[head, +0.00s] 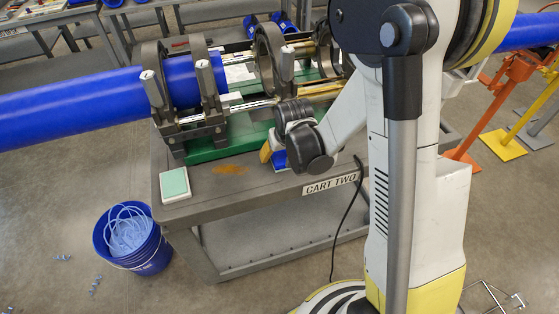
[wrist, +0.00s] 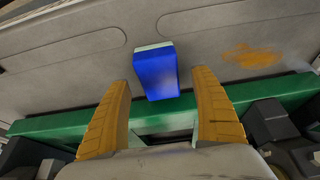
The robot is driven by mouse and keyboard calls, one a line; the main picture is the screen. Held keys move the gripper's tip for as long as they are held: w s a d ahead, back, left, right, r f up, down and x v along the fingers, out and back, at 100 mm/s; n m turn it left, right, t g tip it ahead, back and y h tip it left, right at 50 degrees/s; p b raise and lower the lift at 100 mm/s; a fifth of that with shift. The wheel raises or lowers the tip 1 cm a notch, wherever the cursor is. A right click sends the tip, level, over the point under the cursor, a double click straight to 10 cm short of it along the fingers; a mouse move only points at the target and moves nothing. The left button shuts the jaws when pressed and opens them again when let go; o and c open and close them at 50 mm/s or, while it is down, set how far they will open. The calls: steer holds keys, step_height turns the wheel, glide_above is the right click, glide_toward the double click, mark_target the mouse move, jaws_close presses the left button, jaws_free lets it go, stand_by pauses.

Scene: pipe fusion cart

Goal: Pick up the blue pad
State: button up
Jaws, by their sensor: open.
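The blue pad (wrist: 156,75) lies on the grey cart top in the wrist view, with a pale edge along its far side. It sits centred ahead of my gripper (wrist: 162,85), between the lines of the two yellow fingers. The fingers are spread wide and nothing is held between them. In the head view the blue pad (head: 280,161) is mostly hidden behind my wrist. My gripper (head: 267,152) shows there only as a bit of yellow finger just left of the pad. Whether the fingers touch the cart top cannot be told.
A green base (head: 215,148) carrying the clamp machine and large blue pipe (head: 75,103) stands behind the pad. A pale green pad (head: 175,184) lies at the cart's left corner. An orange stain (head: 230,169) marks the cart top. A blue bucket (head: 148,255) stands on the floor.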

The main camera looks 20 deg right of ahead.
steer(key=shift+x, duration=1.05)
steer(key=shift+r, duration=0.15)
steer(key=c, duration=1.4)
